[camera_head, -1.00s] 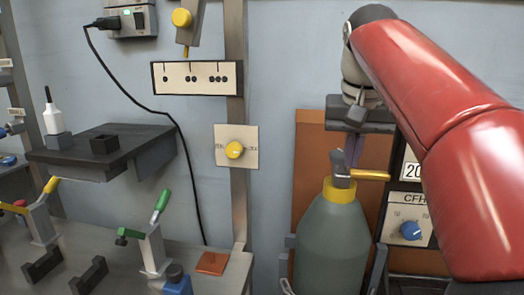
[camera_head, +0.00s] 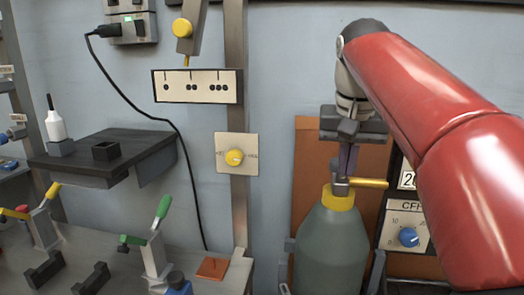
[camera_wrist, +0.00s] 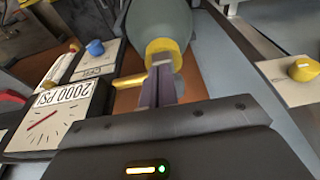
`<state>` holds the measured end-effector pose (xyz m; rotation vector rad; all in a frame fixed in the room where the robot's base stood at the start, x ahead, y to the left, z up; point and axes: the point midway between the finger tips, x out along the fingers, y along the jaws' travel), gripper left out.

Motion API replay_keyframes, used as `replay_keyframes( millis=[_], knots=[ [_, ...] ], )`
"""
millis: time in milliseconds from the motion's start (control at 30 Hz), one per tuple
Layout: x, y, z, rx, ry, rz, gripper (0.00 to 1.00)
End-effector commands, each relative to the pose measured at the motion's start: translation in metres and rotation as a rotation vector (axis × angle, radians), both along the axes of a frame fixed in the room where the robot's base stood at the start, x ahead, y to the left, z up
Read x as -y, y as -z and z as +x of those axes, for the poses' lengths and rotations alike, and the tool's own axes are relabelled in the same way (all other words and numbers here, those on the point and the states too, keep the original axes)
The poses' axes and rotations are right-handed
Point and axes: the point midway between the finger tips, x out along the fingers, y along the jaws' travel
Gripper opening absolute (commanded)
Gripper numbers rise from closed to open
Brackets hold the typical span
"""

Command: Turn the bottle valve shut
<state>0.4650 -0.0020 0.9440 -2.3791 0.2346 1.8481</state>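The grey-green bottle (camera_head: 331,245) stands upright with a yellow collar (camera_head: 339,197) at its neck. On top is a grey valve with a yellow handle (camera_head: 367,183) pointing right. The handle also shows in the wrist view (camera_wrist: 130,81), left of the fingers, beside the bottle's collar (camera_wrist: 163,47). My gripper (camera_head: 345,172) points down directly over the valve, with its fingertips at the grey valve top. In the wrist view the fingers (camera_wrist: 162,84) are close together. They hide part of the valve, and I cannot tell whether they grip it.
A gauge marked 2000 PSI (camera_wrist: 45,120) and a panel with a blue knob (camera_head: 408,237) are right of the bottle. A brown board (camera_head: 308,160) stands behind it. A yellow wall knob (camera_head: 234,158) is to the left. Clear wall lies between knob and board.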

Motion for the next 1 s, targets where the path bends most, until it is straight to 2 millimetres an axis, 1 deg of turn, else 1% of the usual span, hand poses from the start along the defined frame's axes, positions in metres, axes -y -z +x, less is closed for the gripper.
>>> replay_keyframes(
  millis=[200, 433, 733, 833, 1000],
  knots=[
    [-0.003, -0.002, 0.002, 0.004, 0.0, 0.001, 0.0],
    [-0.005, 0.0, 0.002, 0.004, 0.0, 0.001, 0.0],
    [-0.007, -0.001, -0.006, 0.003, 0.001, 0.001, 0.0],
    [-0.007, -0.008, -0.006, 0.003, 0.0, 0.002, 0.0],
    [-0.008, -0.027, -0.005, 0.003, -0.001, 0.001, 0.0]
  ],
)
